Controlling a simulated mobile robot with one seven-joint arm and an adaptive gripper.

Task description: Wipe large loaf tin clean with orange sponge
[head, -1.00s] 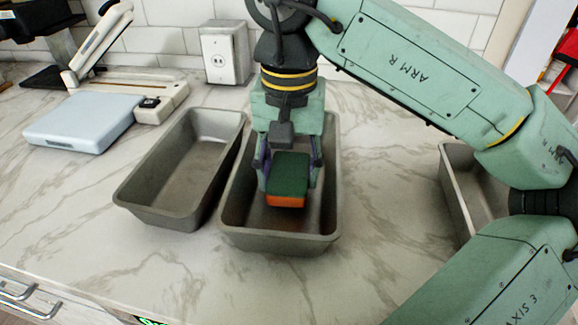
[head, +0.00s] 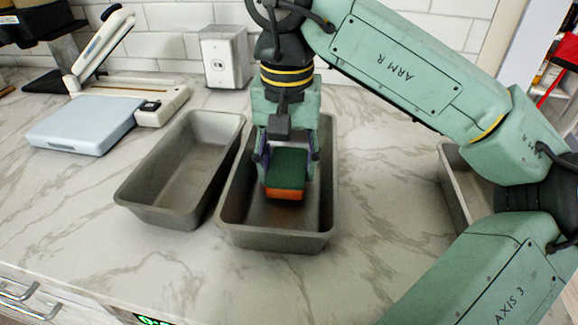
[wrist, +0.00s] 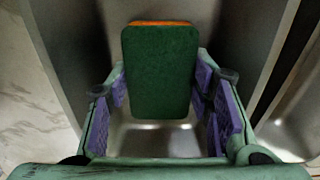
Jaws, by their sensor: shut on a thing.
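The sponge (head: 285,193), green on top with an orange layer below, is inside the middle grey loaf tin (head: 276,238). My gripper (head: 287,180) points down into this tin and is shut on the sponge's sides. In the wrist view the sponge (wrist: 160,72) sits between the purple finger pads, with an orange strip at its far edge. I cannot tell whether its underside touches the tin floor. A second loaf tin (head: 184,165) stands just left, empty. A third (head: 455,190) is at the right, partly hidden by my arm. Their labels or exact sizes cannot be read.
A pale blue scale-like device (head: 82,130) and a white-armed tool (head: 103,45) are at the back left. A white box (head: 225,57) stands against the tiled wall. The marble counter (head: 390,170) is clear between the middle and right tins.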

